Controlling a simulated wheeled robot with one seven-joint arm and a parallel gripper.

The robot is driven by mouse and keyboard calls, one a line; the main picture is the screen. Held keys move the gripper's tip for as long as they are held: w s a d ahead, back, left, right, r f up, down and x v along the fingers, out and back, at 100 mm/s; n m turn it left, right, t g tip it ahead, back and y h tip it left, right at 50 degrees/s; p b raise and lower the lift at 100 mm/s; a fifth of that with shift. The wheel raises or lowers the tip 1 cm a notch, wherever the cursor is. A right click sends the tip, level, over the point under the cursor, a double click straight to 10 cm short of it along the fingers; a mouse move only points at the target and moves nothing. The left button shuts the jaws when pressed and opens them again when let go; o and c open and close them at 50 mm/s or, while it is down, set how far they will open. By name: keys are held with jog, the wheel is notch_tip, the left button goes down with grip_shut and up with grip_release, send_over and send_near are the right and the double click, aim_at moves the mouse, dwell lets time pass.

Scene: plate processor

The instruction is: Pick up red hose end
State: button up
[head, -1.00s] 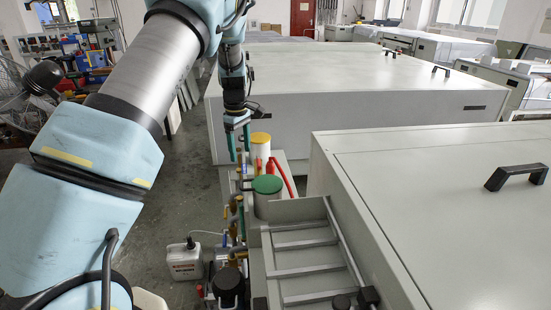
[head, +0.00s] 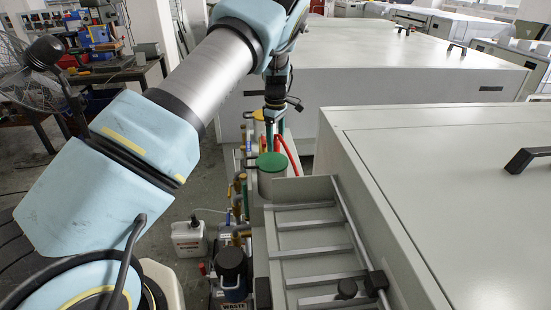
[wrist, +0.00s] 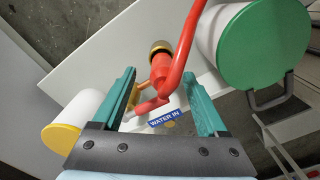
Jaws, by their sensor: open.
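The red hose (wrist: 185,45) curves down from the top of the wrist view. A red fitting with a brass collar (wrist: 160,68), which looks like the hose end, lies between my fingertips in that view. My gripper (wrist: 160,82) is open, with one teal finger on each side of the fitting. I cannot tell how far above it the fingers are or whether they touch. In the head view the red hose (head: 290,155) runs just right of my gripper (head: 274,138), behind the green-lidded container. The hose end is hidden there.
The green-lidded white container (wrist: 270,50) stands to the right in the wrist view. The yellow-capped white container (wrist: 65,120) is at lower left. A blue "WATER IN" label (wrist: 165,118) lies near the fingers. Large grey cabinets (head: 400,140) fill the right side of the head view.

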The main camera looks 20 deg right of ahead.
aim_at(275, 148)
notch_tip(275, 148, down, 4)
jog(key=shift+s+r+b, duration=0.1)
jog(key=shift+r+b, duration=0.05)
jog(key=shift+b, duration=0.65)
jog(key=shift+a+r, duration=0.1)
grip_shut()
